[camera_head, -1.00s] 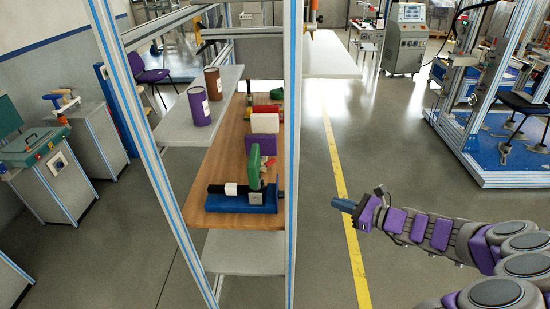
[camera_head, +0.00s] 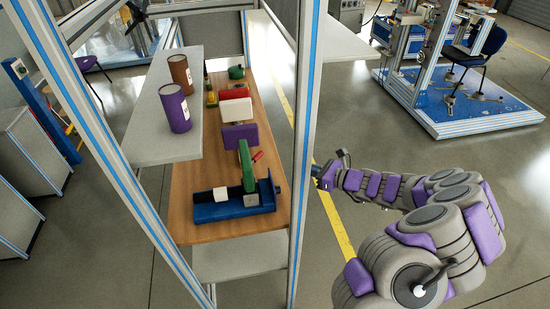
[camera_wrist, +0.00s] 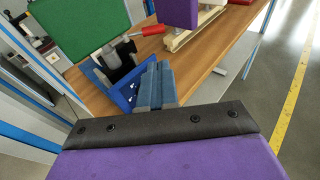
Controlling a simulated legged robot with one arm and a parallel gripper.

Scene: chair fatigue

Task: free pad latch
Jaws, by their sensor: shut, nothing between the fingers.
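A blue fixture (camera_head: 225,208) sits at the near end of the wooden shelf, with an upright green pad (camera_head: 246,165), a red handle (camera_head: 258,156) and a white block (camera_head: 221,194). The wrist view shows the green pad (camera_wrist: 82,25), red handle (camera_wrist: 148,31) and part of the blue base (camera_wrist: 122,94). My gripper (camera_head: 319,171) is just right of the right front post, outside the rack and apart from the handle. In the wrist view its blue fingers (camera_wrist: 154,82) are together and empty, overlapping the base in the picture. I cannot make out a latch.
The right front post (camera_head: 305,120) stands between my gripper and the fixture in the head view. Behind the fixture are a purple pad (camera_head: 240,136) and a red block (camera_head: 235,111). Purple (camera_head: 175,108) and brown (camera_head: 180,72) cans stand on the grey side shelf (camera_head: 150,140).

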